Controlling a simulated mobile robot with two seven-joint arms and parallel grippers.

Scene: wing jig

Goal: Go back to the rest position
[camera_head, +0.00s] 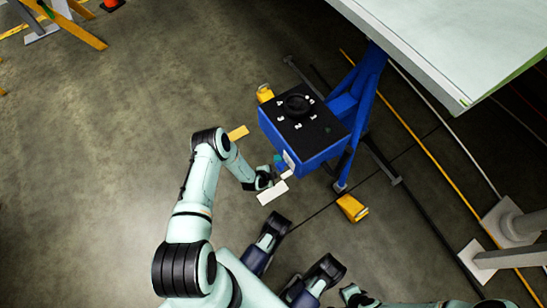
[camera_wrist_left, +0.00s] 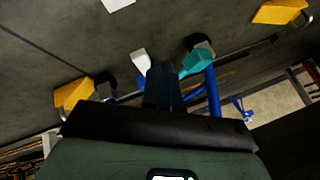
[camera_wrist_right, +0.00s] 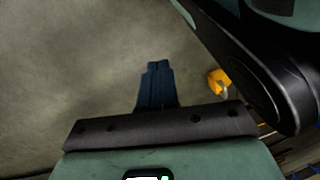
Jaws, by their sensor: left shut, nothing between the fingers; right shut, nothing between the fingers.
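My left arm comes in from the left in the head view and bends at the elbow. Its wrist end is beside the front of a blue box with a black top (camera_head: 305,122). My left gripper (camera_wrist_left: 163,68) shows in the left wrist view with its dark fingers together and empty. A white piece (camera_wrist_left: 140,60) and a teal piece (camera_wrist_left: 196,62) lie on either side of its fingertips in that picture. My right gripper (camera_wrist_right: 157,68) shows in the right wrist view, shut and empty over bare floor. I cannot make out its fingers in the head view.
The box stands on a blue stand (camera_head: 362,88) with yellow feet, one at its front (camera_head: 351,208). A large pale panel (camera_head: 450,40) overhangs at upper right. A grey column base (camera_head: 510,222) stands at right.

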